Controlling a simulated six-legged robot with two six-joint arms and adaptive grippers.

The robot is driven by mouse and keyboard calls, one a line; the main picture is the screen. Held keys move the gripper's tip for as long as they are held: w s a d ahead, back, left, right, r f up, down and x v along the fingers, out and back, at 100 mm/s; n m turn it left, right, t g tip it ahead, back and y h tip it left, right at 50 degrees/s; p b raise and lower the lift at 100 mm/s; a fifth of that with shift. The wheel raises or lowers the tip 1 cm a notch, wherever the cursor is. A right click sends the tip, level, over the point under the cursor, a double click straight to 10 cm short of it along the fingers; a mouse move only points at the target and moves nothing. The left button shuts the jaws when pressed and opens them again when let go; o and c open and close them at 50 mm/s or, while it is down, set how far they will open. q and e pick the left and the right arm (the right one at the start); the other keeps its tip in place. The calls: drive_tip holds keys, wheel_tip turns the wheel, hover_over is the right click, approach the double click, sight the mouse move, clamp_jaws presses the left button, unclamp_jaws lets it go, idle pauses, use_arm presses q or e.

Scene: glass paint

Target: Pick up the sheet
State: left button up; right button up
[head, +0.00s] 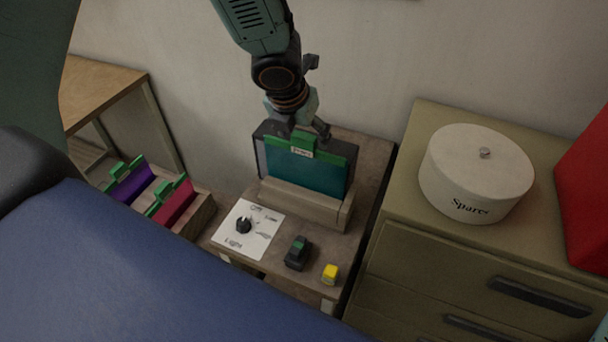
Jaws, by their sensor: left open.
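A teal glass sheet (304,170) with a green top edge and a small label stands upright in a holder (300,203) on a small table. My left gripper (298,130) is at the green top edge of the sheet, pointing down from above. Its fingers are open, one to each side of the raised green tab (302,141) as seen here; I cannot tell whether they touch it.
A purple sheet (131,186) and a crimson sheet (172,205) stand in a wooden rack at left. A "Light" dial panel (247,230), a black-green object (298,253) and a yellow block (330,274) lie in front. A round "Spares" box (470,175) sits on a cabinet at right.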

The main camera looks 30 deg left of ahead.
use_arm(q)
drive_tip(key=shift+w+a+f, duration=0.1)
drive_tip(key=shift+w+f, duration=0.2)
drive_tip(key=shift+s+d+r, duration=0.2)
drive_tip(key=shift+s+r, duration=0.05)
drive_tip(key=c, duration=0.4)
drive_tip(key=shift+w+a+f, duration=0.1)
drive_tip(key=shift+a+f, duration=0.05)
drive_tip(key=c, duration=1)
